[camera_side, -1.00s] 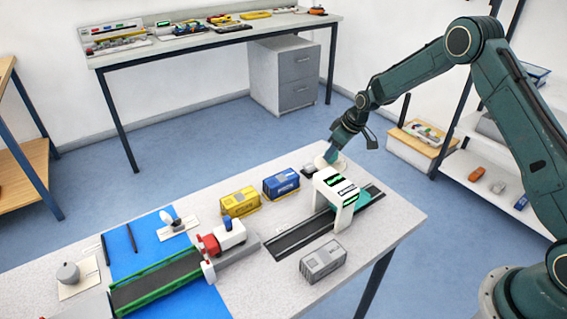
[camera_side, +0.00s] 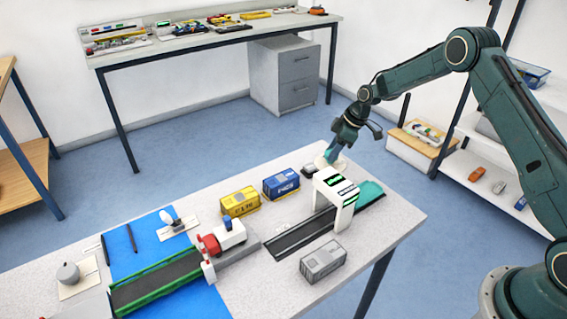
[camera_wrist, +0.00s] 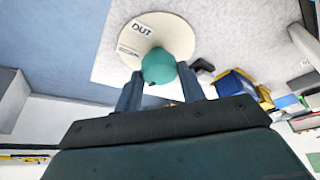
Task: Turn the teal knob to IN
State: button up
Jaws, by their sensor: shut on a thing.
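The teal knob (camera_wrist: 158,66) sits on a round cream dial (camera_wrist: 172,33), which also shows at the table's far edge in the side view (camera_side: 322,163). A second label at the dial's left rim is too small to read. My gripper (camera_wrist: 160,88) is shut on the knob, with one finger on each side. In the side view my gripper (camera_side: 334,153) hides most of the knob. The knob's pointer direction cannot be told.
A white gantry (camera_side: 335,190) spans a dark track (camera_side: 300,236) close to the dial, with a teal piece (camera_side: 369,191) behind it. Blue (camera_side: 281,184), yellow (camera_side: 240,202) and grey (camera_side: 323,261) containers stand nearby. The table's right front corner is clear.

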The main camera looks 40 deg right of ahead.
jog(key=shift+r, duration=0.1)
jog(key=o, duration=1)
jog(key=shift+c, duration=0.2)
jog(key=v, duration=1.3)
jog(key=shift+r, duration=0.4)
jog(key=shift+s, duration=0.1)
